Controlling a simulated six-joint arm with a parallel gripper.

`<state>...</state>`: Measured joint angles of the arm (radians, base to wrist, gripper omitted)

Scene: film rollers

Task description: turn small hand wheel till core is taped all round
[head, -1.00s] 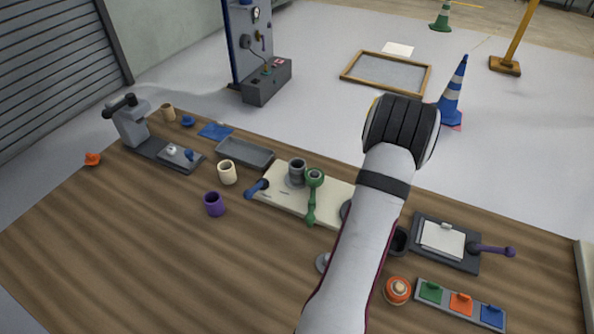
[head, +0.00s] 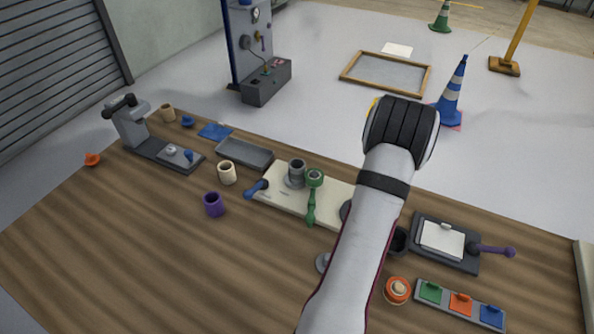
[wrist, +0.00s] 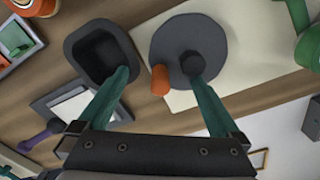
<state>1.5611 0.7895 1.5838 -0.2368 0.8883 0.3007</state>
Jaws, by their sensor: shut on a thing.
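The small hand wheel is a grey disc (wrist: 180,28) with a dark hub (wrist: 190,66) and an upright orange handle (wrist: 160,80), seen from above in the wrist view. My gripper (wrist: 159,76) has its two teal fingers on either side of the orange handle and is shut on it; finger contact is hard to make out. The right fingertip overlaps the hub. In the head view my arm hides the gripper and most of the wheel. A grey core (head: 297,167) stands on the cream board (head: 278,203), beside a green arm (head: 312,203). Tape cover on the core cannot be told.
A dark open bin (wrist: 78,45) is close beside the wheel. A clipboard (head: 442,240), an orange button (head: 397,289) and a colored switch strip (head: 460,303) lie right of my arm. A blue handle (head: 257,189), cups and a grey tray (head: 245,152) are left. The front-left table is clear.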

